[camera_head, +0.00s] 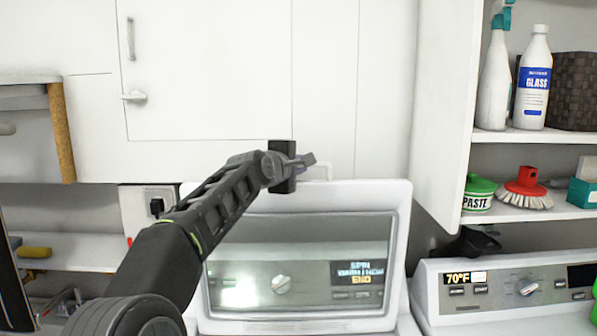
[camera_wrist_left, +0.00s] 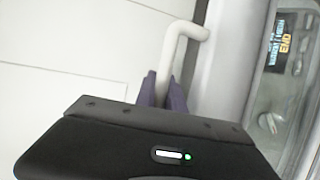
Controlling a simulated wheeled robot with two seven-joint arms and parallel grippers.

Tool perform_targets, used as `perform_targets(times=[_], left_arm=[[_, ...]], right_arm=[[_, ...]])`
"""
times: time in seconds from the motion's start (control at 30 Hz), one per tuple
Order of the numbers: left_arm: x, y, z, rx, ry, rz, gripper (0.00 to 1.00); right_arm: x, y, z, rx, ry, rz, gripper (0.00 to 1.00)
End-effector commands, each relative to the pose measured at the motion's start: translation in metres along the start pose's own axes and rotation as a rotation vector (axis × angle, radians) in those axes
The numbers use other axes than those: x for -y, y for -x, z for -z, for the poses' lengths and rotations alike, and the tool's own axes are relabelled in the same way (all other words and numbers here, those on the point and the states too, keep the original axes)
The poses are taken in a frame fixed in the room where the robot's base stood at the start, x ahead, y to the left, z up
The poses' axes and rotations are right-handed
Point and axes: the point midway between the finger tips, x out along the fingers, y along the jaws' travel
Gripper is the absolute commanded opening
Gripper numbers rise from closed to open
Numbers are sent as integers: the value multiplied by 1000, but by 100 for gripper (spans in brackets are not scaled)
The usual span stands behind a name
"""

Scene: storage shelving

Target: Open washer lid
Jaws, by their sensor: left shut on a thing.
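The washer lid (camera_head: 399,250) is a white frame around a glass window. It stands raised and near upright at the back of the washer, and the control panel (camera_head: 281,284) shows through its glass. A white bent handle (camera_head: 325,168) sticks up from the lid's top edge. My left gripper (camera_head: 308,160) is at this handle, its fingers shut on it. In the wrist view the dark fingers (camera_wrist_left: 164,92) close around the lower part of the white handle (camera_wrist_left: 183,38). The washer's opening is out of view. My right gripper is not in view.
White cabinets (camera_head: 205,70) stand behind the lid. At right, an open shelf (camera_head: 500,136) holds bottles, a paste tub (camera_head: 478,193) and a red brush (camera_head: 525,188). Below it is a second machine's control panel (camera_head: 510,287). A power outlet (camera_head: 157,203) is left of the lid.

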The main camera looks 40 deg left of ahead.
Motion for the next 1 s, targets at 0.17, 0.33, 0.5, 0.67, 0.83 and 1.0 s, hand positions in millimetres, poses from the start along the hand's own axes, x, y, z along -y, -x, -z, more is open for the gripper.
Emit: perform_targets(times=[0.17,0.33,0.5,0.67,0.83,1.0], left_arm=[[19,33,-13,1,-29,-73,0],[30,68,-25,-1,-58,-147,0],[41,96,-36,-2,-83,-213,0],[46,116,-45,-2,-102,-256,0],[43,123,-50,-1,-111,-270,0],[42,123,-50,0,-111,-269,0]], right_arm=[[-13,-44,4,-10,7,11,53],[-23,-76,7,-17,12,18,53],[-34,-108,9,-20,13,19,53],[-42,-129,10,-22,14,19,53],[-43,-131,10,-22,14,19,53],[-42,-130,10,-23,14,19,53]])
